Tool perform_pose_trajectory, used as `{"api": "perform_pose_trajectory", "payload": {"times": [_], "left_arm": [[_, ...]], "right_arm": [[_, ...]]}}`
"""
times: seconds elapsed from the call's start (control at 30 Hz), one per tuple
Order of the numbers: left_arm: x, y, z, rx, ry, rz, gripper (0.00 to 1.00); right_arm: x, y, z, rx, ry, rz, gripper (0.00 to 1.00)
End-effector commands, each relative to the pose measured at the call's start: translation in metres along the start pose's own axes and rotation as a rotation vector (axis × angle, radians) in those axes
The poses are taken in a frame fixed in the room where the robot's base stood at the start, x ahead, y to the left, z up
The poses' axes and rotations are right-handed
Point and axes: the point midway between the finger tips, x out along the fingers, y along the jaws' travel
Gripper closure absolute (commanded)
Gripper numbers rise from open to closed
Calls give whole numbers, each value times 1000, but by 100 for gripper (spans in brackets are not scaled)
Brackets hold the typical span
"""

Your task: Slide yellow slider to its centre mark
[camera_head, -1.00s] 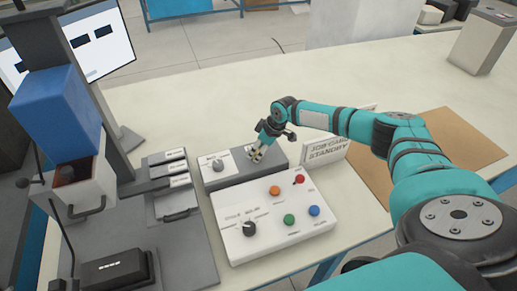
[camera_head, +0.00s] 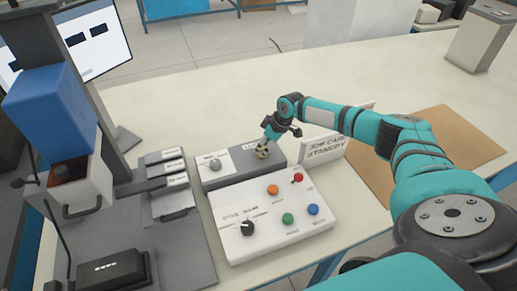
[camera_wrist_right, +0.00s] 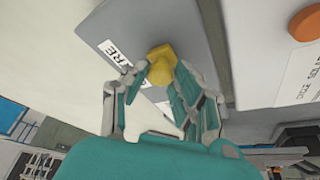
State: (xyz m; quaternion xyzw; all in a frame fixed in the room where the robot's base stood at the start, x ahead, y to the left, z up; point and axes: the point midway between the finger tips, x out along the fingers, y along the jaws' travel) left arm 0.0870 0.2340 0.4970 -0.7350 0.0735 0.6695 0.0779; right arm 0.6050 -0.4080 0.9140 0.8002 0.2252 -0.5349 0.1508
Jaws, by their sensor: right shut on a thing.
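The yellow slider (camera_wrist_right: 160,64) is a small knob on a grey panel box (camera_head: 221,176) behind the white control panel. My right gripper (camera_head: 263,152) reaches down to the right part of that box. In the right wrist view my right gripper (camera_wrist_right: 162,76) has its two fingers at either side of the yellow slider, shut on it. A white label with dark letters, partly cut off, lies beside the slider. In the head view the gripper mostly hides the slider, and I cannot make out the centre mark. My left gripper is not in view.
The white control panel (camera_head: 262,244) with a black knob and several coloured buttons stands in front of the grey box. A sign (camera_head: 322,148) reading "JOB CARD STANDBY" stands right of the gripper. A press machine (camera_head: 55,105) stands left.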

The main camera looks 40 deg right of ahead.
Motion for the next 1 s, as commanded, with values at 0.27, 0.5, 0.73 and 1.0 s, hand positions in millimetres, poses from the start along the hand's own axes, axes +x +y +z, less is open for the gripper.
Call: {"api": "perform_pose_trajectory", "payload": {"times": [0.27,0.5,0.73,1.0], "left_arm": [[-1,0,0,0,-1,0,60],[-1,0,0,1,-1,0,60],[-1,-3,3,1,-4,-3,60],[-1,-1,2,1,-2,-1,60]], "right_arm": [[-1,0,-2,1,3,0,65],[-1,0,-1,1,2,-1,49],[-6,0,-1,0,1,-1,49],[-54,0,0,-1,2,2,49]]}}
